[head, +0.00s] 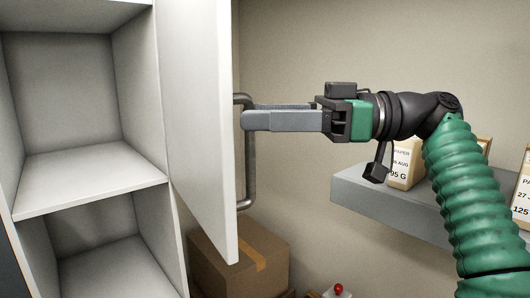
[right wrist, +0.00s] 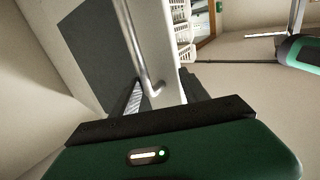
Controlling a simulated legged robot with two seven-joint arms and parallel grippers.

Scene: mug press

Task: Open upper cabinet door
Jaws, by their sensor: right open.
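The upper cabinet door (head: 197,130) is a white panel swung out from the pale cabinet, with its shelves open to view on the left. A grey bar handle (head: 249,185) is on the door's right-hand face. My right gripper (head: 244,117) comes in from the right, with its fingertips at the upper part of the handle. Its jaws are open. In the right wrist view, the handle (right wrist: 140,50) runs down toward the space between the fingers; contact is unclear. My left gripper is not in the head view.
A cardboard box (head: 235,262) is below the door. A grey wall shelf (head: 385,205) at the right holds labelled paper packs (head: 404,166), partly behind my right arm. The cabinet compartments (head: 80,178) in view look empty. White baskets (right wrist: 181,12) show in the right wrist view.

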